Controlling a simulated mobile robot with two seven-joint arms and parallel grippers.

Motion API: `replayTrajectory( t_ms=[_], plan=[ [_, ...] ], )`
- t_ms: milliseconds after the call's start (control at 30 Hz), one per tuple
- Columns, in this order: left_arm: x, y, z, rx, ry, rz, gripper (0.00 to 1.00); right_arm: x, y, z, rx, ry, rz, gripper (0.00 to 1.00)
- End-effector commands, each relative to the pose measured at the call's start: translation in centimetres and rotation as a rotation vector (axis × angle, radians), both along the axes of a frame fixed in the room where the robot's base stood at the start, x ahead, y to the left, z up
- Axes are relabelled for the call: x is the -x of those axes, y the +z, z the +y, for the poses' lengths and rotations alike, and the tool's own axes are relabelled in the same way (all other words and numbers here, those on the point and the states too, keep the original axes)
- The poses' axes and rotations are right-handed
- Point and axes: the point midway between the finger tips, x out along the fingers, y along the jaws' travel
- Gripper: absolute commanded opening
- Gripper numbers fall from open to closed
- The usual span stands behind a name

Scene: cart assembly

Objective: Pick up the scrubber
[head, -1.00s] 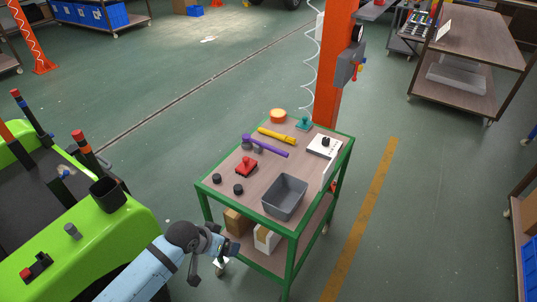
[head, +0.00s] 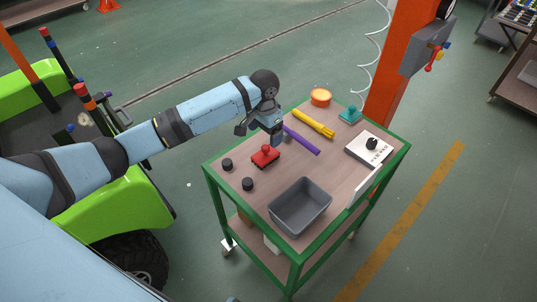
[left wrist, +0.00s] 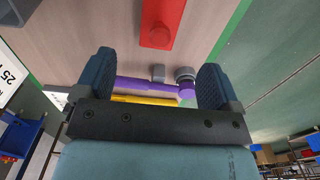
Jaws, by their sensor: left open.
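On the cart top, the small red block with a knob (head: 265,156) and the teal piece with an upright handle (head: 350,114) both could be the scrubber; I cannot tell which. My left gripper (head: 277,136) is open and empty, pointing down above the cart between the red block and a purple-handled tool (head: 303,142). In the left wrist view, the red block (left wrist: 162,25) is ahead of the open fingers (left wrist: 157,64). The purple tool (left wrist: 150,85), with grey head parts, shows between them. The teal piece is outside that view. My right gripper is not in view.
The green-framed cart (head: 294,259) also carries a yellow tool (head: 314,123), an orange round piece (head: 320,97), a grey bin (head: 300,206), a white switch box (head: 369,149) and two black knobs (head: 227,164). An orange post (head: 391,75) stands behind it.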

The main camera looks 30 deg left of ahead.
Motion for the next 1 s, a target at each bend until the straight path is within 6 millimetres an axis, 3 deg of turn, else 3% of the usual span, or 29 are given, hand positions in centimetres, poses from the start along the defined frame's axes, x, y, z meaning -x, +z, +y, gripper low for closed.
replayTrajectory(
  t_ms=[100, 367, 700, 1000],
  plan=[
    [0.1, -2.4, -0.1, 0.000, -0.001, 0.002, 0.88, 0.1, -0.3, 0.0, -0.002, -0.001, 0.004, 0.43],
    [0.0, -4.5, 0.0, 0.000, -0.001, -0.001, 0.88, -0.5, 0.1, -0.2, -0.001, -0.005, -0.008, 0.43],
    [-0.1, -9.1, 0.0, 0.000, -0.002, 0.000, 0.88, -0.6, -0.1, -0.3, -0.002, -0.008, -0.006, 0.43],
    [-0.1, -9.5, 0.0, 0.001, -0.002, -0.002, 0.86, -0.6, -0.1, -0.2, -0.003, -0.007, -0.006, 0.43]
  ],
)
